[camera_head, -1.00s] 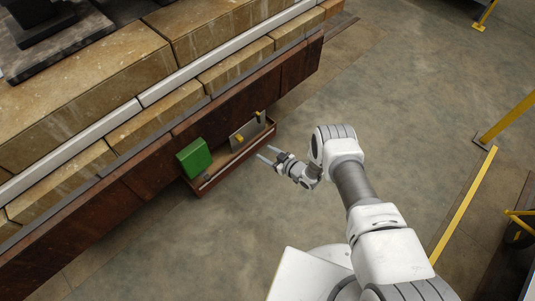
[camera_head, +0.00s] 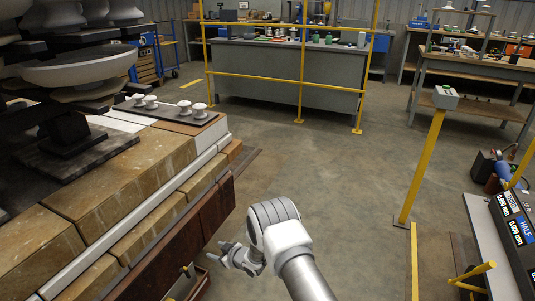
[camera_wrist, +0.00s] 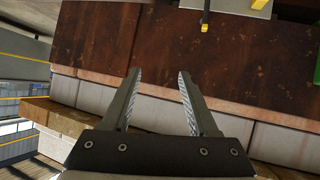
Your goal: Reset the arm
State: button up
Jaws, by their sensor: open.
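My gripper (camera_head: 217,252) is open and empty in the head view, at the lower middle, with its fingers pointing left toward the rusty brown side of the stone-topped platform (camera_head: 130,190). In the wrist view the two dark fingers of my gripper (camera_wrist: 159,75) stand apart with nothing between them. Behind them is the rusty brown panel (camera_wrist: 190,50) with a pale stone band below it. My white arm (camera_head: 290,245) reaches up from the bottom edge of the head view.
A small tray (camera_head: 200,284) on the platform's side is partly cut off at the bottom. Insulator stacks (camera_head: 80,70) stand on the platform. A yellow rail (camera_head: 255,82) fronts a grey bench at the back. A yellow post (camera_head: 422,165) stands right. The middle floor is clear.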

jog(key=w+d+r+m+t+h, duration=0.15)
jog(key=d+r, duration=0.25)
jog(key=r, duration=0.4)
jog(key=w+d+r+m+h, duration=0.1)
jog(key=w+d+r+h, duration=0.1)
jog(key=d+r, duration=0.5)
jog(key=w+d+r+m+h, duration=0.1)
jog(key=w+d+r+h, duration=0.1)
jog(key=r, duration=0.8)
jog(key=s+d+r+m+h, duration=0.2)
jog(key=s+d+r, duration=0.3)
jog(key=r, duration=0.4)
jog(key=s+d+r+m+g+h, duration=0.1)
jog(key=s+d+r+m, duration=0.1)
jog(key=s+d+r, duration=0.4)
jog(key=s+d+r+m+g+h, duration=0.1)
jog(key=s+d+r, duration=0.4)
jog(key=s, duration=0.4)
jog(key=s+d+r+m+g, duration=0.1)
jog(key=s+d+m+g, duration=0.15)
jog(key=s, duration=2.05)
notch_tip(320, 180, up, 28)
jog(key=p, duration=2.8)
jog(key=shift+s+d+t, duration=0.3)
jog(key=shift+d, duration=0.05)
